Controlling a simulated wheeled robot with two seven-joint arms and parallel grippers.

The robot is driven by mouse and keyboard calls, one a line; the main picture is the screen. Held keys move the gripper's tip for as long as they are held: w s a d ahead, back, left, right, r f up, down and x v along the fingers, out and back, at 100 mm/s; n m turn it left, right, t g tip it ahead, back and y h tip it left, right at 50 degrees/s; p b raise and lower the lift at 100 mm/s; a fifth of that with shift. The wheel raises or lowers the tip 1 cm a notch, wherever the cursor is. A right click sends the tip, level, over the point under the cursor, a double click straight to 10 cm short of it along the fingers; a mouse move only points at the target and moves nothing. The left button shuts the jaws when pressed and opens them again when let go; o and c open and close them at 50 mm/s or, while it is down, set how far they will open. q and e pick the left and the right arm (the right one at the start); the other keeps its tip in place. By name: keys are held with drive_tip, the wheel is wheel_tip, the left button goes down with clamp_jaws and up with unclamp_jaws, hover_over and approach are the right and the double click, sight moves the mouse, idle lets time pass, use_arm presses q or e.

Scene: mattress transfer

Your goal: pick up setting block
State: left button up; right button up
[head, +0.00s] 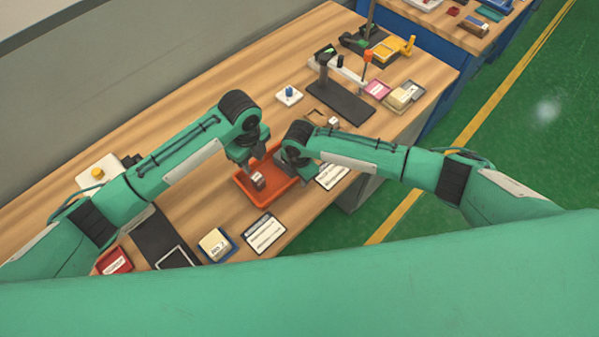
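A small block with a pale face and dark brown sides (258,181) lies in an orange-red tray (262,202) at the middle of the wooden bench. It looks like the setting block, but its label is too small to read. My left gripper (246,166) points down over the tray's back left, just above and behind the block. My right gripper (303,175) hangs over the tray's right side, to the right of the block. Both grippers look apart from the block. Their fingertips are small and partly hidden, so I cannot tell their opening.
A white label card (264,233) and a blue tray with a pale block (217,244) lie in front. A red bin (115,261) stands at the left. A black stand (340,98) and a small white button box (289,96) are behind. Bare wood (195,105) lies at the back left.

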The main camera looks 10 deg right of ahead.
sight(257, 176)
clamp_jaws()
use_arm(q)
drive_tip(key=o, duration=0.4)
drive_tip(key=shift+c, duration=0.2)
drive_tip(key=n, duration=0.3)
drive_tip(key=shift+d+r+n, duration=0.1)
drive_tip(key=shift+n, duration=0.3)
drive_tip(key=n, duration=0.5)
drive_tip(key=shift+r, duration=0.1)
drive_tip(key=n, duration=0.4)
drive_tip(key=shift+n, duration=0.4)
drive_tip(key=n, duration=0.3)
drive_tip(key=shift+a, duration=0.2)
drive_tip(key=shift+n, duration=0.3)
wheel_tip(257, 176, down, 12)
drive_tip(key=shift+d+r, duration=0.1)
drive_tip(key=shift+d, duration=0.05)
